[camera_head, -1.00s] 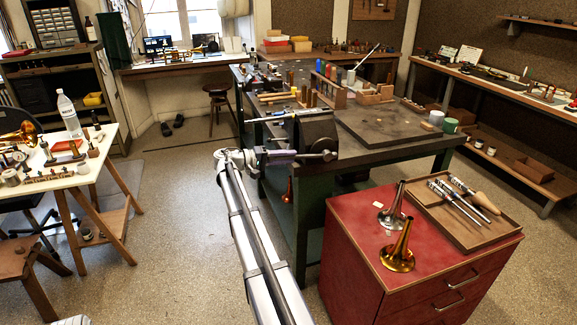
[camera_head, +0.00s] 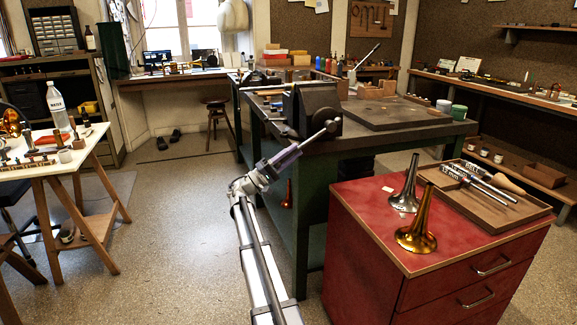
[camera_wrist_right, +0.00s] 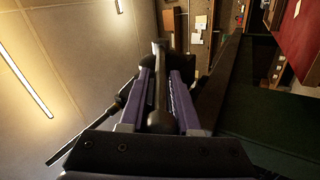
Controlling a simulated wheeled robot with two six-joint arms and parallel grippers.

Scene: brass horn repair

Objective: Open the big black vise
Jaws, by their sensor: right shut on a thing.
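The big black vise (camera_head: 317,104) is mounted on the near corner of the green workbench. Its steel handle bar (camera_head: 316,136) slants from lower left to upper right in front of the vise, with a round knob at its upper end. My right gripper (camera_head: 287,158), with purple fingers, is shut on the lower left part of the handle. In the right wrist view the bar (camera_wrist_right: 158,92) runs between the two fingers (camera_wrist_right: 159,105). The gap between the vise jaws cannot be made out. My left gripper is out of view.
A red drawer cabinet (camera_head: 375,222) stands right of my arm, carrying a silver bell (camera_head: 406,190), a gold bell (camera_head: 418,228) and a tool tray (camera_head: 488,208). A cream-topped table (camera_head: 60,160) is at left. The floor between is clear.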

